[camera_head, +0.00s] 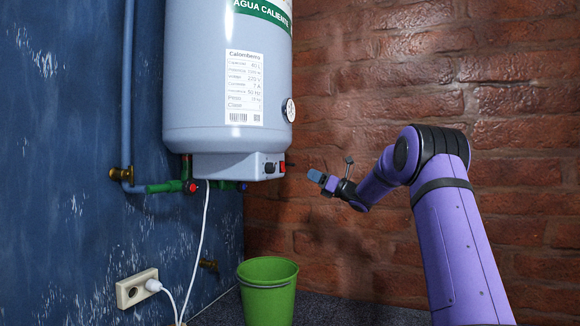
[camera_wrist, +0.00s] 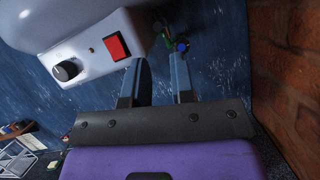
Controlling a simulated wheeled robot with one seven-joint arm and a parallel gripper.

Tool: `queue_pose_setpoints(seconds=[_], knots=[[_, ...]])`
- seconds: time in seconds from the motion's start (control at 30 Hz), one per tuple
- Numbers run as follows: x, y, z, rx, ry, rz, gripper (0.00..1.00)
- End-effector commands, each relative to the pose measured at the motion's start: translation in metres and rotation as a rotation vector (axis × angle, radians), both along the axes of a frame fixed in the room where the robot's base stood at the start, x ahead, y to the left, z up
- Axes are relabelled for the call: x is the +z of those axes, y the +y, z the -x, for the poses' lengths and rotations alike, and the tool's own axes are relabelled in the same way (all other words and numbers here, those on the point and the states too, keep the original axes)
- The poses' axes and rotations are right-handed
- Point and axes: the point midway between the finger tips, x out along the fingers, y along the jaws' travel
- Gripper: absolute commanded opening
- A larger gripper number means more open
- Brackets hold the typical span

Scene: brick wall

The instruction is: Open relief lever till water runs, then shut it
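The water heater (camera_head: 215,80) is a grey-white tank on the blue wall. Under it, green fittings carry a red handle (camera_head: 191,187) at left and a blue part (camera_head: 243,187) at right, partly behind the control box. In the wrist view the blue part (camera_wrist: 182,45) sits on a green fitting just beyond my fingertips. I cannot tell which part is the relief lever. My gripper (camera_head: 321,179) is right of the control box, apart from it. In the wrist view its fingers (camera_wrist: 160,65) are parted, with nothing held. No running water shows.
The control box has a black knob (camera_wrist: 67,70) and a red switch (camera_wrist: 117,47), close to my fingers. A green bucket (camera_head: 267,297) stands on the floor below. A white cable hangs to the socket (camera_head: 135,290). The brick wall (camera_head: 440,90) bounds the right side.

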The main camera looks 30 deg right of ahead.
Motion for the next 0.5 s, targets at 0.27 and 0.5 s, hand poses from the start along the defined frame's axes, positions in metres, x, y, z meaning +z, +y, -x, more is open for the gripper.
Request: queue_pose_setpoints(seconds=[0.27, 0.5], knots=[[0.016, 0.024, -0.032, 0.004, -0.001, 0.004, 0.23], [0.031, 0.044, -0.062, 0.003, -0.001, 0.005, 0.23]])
